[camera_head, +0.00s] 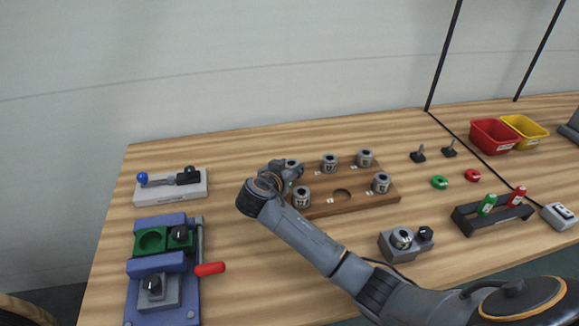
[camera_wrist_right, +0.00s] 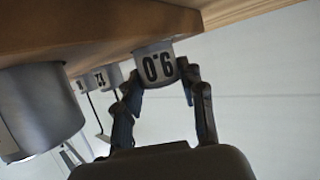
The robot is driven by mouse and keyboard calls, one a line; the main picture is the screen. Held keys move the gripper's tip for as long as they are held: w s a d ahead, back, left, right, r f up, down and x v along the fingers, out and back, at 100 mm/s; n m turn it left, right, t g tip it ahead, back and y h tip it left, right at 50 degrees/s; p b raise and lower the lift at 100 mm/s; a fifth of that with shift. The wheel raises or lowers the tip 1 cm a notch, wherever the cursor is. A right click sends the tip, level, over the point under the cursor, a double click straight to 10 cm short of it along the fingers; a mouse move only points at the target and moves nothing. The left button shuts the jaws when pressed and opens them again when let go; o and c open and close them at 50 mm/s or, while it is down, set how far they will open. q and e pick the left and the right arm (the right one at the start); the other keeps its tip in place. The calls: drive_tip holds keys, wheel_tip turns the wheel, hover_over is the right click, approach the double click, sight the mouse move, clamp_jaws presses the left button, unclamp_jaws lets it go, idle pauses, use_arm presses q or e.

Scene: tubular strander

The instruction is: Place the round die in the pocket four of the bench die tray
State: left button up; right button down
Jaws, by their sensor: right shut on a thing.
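The bench die tray (camera_head: 325,209) is a brown wooden block with round pockets in two rows. Grey labelled dies stand in it, such as the back middle die (camera_head: 330,163) and front left die (camera_head: 301,197). The front middle pocket (camera_head: 343,195) is empty. My right gripper (camera_head: 290,173) is at the tray's back left corner, shut on a round die (camera_head: 292,163). In the wrist view this die (camera_wrist_right: 154,66) sits between the fingertips (camera_wrist_right: 160,82), against the tray (camera_wrist_right: 90,28), with a number like 0.6. Whether it is seated or lifted is unclear. My left gripper is out of view.
A grey fixture (camera_head: 401,244) stands front right of the tray. A dark rack (camera_head: 493,215) and bins (camera_head: 494,135) are at right.

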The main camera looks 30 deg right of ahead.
drive_tip(key=c, duration=1.2)
unclamp_jaws()
drive_tip(key=shift+f, duration=0.2)
drive_tip(key=o, duration=0.4)
drive_tip(key=shift+r, duration=0.1)
drive_tip(key=shift+r, duration=0.1)
drive_tip(key=shift+a+r, duration=0.1)
drive_tip(key=b+v, duration=0.1)
drive_tip(key=v, duration=1.1)
drive_tip(key=shift+r, duration=0.1)
